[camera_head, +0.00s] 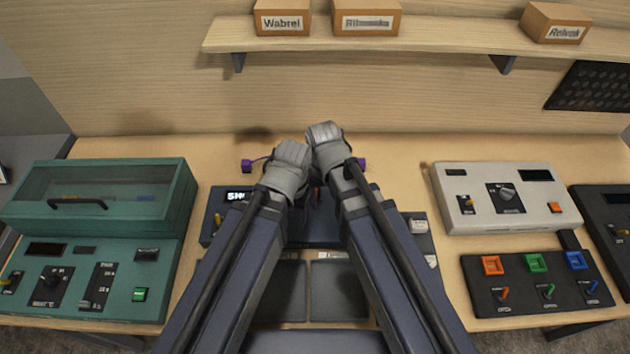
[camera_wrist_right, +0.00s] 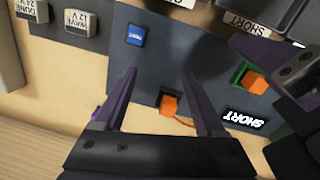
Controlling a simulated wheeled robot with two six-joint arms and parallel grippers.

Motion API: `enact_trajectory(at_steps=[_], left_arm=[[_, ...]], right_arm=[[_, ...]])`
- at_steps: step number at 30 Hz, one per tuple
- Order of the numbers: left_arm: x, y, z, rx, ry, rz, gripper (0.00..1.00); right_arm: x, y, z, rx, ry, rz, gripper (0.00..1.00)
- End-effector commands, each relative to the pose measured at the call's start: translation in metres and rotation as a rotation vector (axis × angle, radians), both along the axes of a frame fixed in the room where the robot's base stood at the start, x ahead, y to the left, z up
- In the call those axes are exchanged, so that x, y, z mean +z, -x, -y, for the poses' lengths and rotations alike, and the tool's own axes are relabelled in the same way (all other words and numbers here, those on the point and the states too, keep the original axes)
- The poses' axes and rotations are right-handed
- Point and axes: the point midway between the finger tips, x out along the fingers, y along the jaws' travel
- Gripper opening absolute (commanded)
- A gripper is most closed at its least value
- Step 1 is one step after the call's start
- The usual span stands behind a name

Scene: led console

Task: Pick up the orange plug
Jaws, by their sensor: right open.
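In the right wrist view, an orange plug (camera_wrist_right: 169,106) with a thin orange wire is at the dark console face (camera_wrist_right: 190,60). My right gripper (camera_wrist_right: 159,75) is open, with one finger on each side of the plug and apart from it. A second orange piece (camera_wrist_right: 256,82) is at a green-rimmed socket (camera_wrist_right: 240,72) near the right edge. Dark parts of my left gripper (camera_wrist_right: 275,65) show beside it; whether its jaws are open is unclear. In the head view both wrists hide the jaws and most of the console (camera_head: 210,222).
A lit display (camera_wrist_right: 245,120) reads "SHORT". A blue button (camera_wrist_right: 135,36) is on the console. A teal case (camera_head: 110,255) stands left; a white box (camera_head: 480,222) and a dark switch panel (camera_head: 480,310) stand right. A shelf (camera_head: 430,40) holds boxes.

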Motion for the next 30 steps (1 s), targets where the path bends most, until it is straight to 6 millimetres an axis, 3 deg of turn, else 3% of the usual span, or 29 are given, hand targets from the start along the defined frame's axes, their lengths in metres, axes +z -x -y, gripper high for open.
enact_trajectory(at_steps=[1, 3, 7, 14, 22, 30], left_arm=[[0.011, 0.000, 0.000, 0.001, 0.000, 0.000, 0.72], [0.016, 0.000, 0.000, 0.002, 0.000, 0.000, 0.72], [0.021, 0.000, 0.000, 0.003, -0.001, 0.001, 0.72], [0.017, 0.000, 0.000, 0.002, -0.001, 0.001, 0.72], [-0.006, 0.000, 0.000, -0.003, -0.001, 0.000, 0.72], [-0.009, 0.000, 0.000, -0.004, -0.002, 0.000, 0.72]], right_arm=[[0.011, -0.032, -0.013, -0.045, -0.016, 0.006, 0.72], [0.016, -0.055, -0.023, -0.106, -0.036, 0.013, 0.72], [0.021, -0.079, -0.034, -0.181, -0.060, 0.019, 0.72], [0.017, -0.082, -0.036, -0.204, -0.067, 0.021, 0.72], [-0.006, -0.082, -0.036, -0.202, -0.067, 0.021, 0.72], [-0.009, -0.082, -0.036, -0.201, -0.066, 0.021, 0.72]])
